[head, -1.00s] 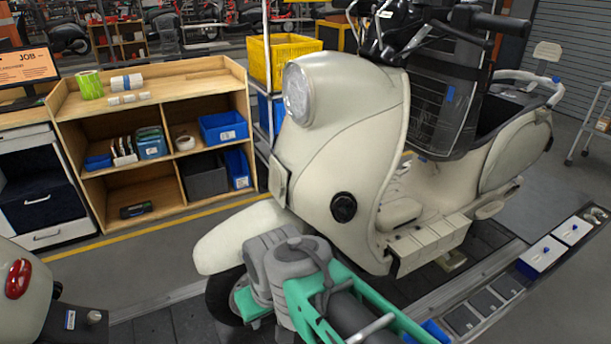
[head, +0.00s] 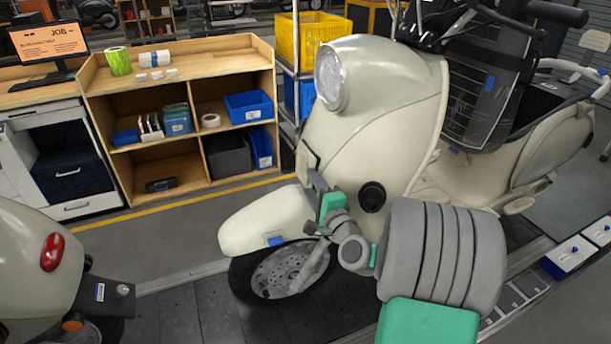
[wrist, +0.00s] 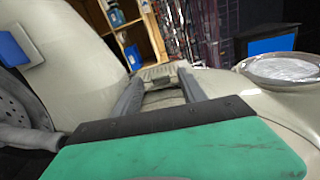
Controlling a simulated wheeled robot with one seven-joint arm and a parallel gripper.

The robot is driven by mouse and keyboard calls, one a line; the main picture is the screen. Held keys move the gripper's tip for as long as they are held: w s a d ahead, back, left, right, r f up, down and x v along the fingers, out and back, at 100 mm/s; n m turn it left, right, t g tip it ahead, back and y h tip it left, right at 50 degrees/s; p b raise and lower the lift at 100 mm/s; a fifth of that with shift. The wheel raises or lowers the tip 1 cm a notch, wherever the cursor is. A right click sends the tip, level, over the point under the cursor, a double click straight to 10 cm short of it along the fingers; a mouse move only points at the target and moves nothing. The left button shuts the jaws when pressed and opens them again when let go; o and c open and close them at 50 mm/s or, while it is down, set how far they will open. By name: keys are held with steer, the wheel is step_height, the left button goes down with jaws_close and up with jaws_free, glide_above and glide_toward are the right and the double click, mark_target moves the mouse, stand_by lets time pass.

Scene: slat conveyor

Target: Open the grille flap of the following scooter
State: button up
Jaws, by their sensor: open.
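The following scooter (head: 385,110) is cream, with its round headlight (head: 331,78) and front wheel facing left in the head view. Its grille flap (wrist: 162,72) is on the front of the leg shield, below the headlight. In the wrist view it shows between the fingers of my gripper (wrist: 160,76). In the head view my gripper (head: 316,178) is at the scooter's front, above the front fender (head: 265,222), and covers much of the flap area. My gripper is open, its fingers on either side of the flap; I cannot tell whether they touch it.
Another cream scooter with a red tail light (head: 52,252) stands at the lower left. A wooden shelf (head: 190,65) with blue bins is behind, beyond a yellow floor line. A yellow crate (head: 312,38) stands behind the headlight. Floor between the scooters is clear.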

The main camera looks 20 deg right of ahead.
mark_target(308, 182)
steer(key=w, duration=0.4)
steer(key=shift+p, duration=0.35)
jaws_close()
steer(key=shift+a, duration=0.1)
stand_by(0.9)
